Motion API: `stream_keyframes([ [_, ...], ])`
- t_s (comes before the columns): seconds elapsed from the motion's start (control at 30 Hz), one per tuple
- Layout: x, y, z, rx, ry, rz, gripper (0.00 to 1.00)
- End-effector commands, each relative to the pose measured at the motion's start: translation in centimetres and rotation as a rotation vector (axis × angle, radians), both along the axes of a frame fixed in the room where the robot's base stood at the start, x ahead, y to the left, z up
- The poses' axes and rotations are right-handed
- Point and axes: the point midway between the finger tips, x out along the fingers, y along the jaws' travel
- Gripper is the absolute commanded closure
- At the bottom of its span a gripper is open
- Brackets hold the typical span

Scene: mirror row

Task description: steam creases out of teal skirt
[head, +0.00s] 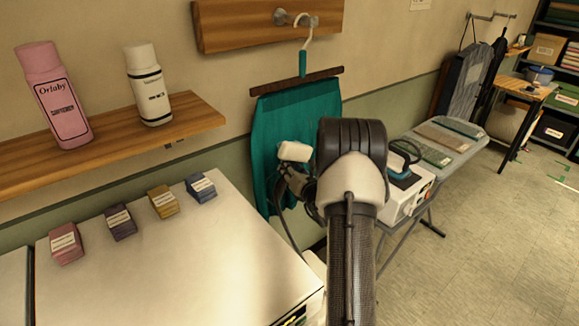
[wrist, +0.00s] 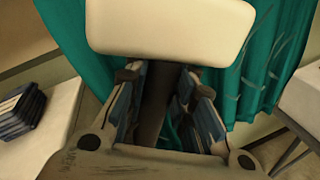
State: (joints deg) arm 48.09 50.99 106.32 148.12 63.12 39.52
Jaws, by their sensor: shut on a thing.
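The teal skirt (head: 262,130) hangs from a dark hanger (head: 297,81) on a wall hook in the head view. In the wrist view the skirt (wrist: 275,65) fills the background, with pale crease lines on its right part. My gripper (head: 291,178) is shut on the steamer, whose cream head (head: 294,151) is in front of the skirt. In the wrist view the steamer head (wrist: 170,28) is at the top, with its dark handle (wrist: 160,100) between the fingers. I cannot tell whether the head touches the cloth. My arm hides the skirt's lower right.
A white worktop (head: 170,260) with several small labelled stacks stands at the left. A shelf (head: 110,150) above holds a pink bottle (head: 54,97) and a white bottle (head: 148,84). A steam station (head: 405,190) and an ironing board (head: 445,143) stand right of my arm.

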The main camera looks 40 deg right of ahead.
Motion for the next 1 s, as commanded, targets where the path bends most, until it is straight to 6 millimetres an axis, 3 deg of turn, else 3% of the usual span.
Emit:
stream_keyframes([
  [1.0, 0.0, 0.0, -7.2, -0.001, -0.002, 0.0, 1.0],
])
